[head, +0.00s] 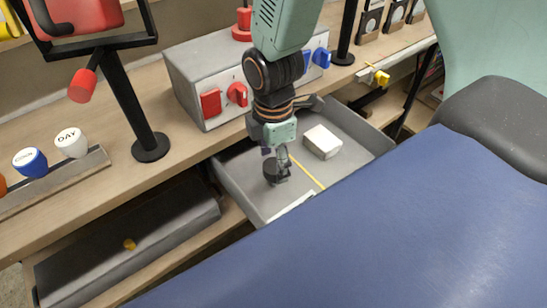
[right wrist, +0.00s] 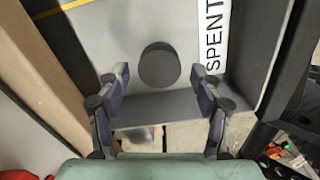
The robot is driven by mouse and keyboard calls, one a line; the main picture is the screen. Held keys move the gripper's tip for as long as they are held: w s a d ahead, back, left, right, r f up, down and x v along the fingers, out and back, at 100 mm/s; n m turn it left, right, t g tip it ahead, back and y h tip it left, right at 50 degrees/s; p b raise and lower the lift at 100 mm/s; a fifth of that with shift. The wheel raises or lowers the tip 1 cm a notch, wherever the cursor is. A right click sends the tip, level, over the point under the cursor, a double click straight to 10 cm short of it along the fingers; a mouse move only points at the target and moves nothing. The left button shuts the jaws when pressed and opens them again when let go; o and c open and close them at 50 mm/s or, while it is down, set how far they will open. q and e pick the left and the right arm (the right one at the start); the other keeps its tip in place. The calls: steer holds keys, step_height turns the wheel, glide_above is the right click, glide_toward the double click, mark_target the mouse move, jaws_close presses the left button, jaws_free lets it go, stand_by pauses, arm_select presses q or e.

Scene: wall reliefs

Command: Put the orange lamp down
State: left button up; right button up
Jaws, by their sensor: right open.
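No lamp that is clearly orange shows in either view. An orange round thing (head: 3,186) is cut off at the left edge of the head view; I cannot tell if it is the lamp. My right gripper (head: 277,165) points down into an open grey drawer (head: 235,187). It is open, and its fingertips also show in the right wrist view (right wrist: 163,88). A dark round piece (right wrist: 160,65) lies in the drawer, beyond and between the open fingertips, with nothing visibly gripped. It also shows in the head view (head: 275,173). My left gripper is not in view.
The drawer also holds a pale block (head: 322,142) and bears a "SPENT" label (right wrist: 217,35). A grey box (head: 200,90) with red and blue switches stands behind it. A blue cap (head: 30,162), a white "DAY" cap (head: 71,142) and a black post (head: 130,100) are left.

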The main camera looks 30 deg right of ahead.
mark_target(273, 166)
step_height(273, 166, up, 12)
steer(key=p, duration=0.3)
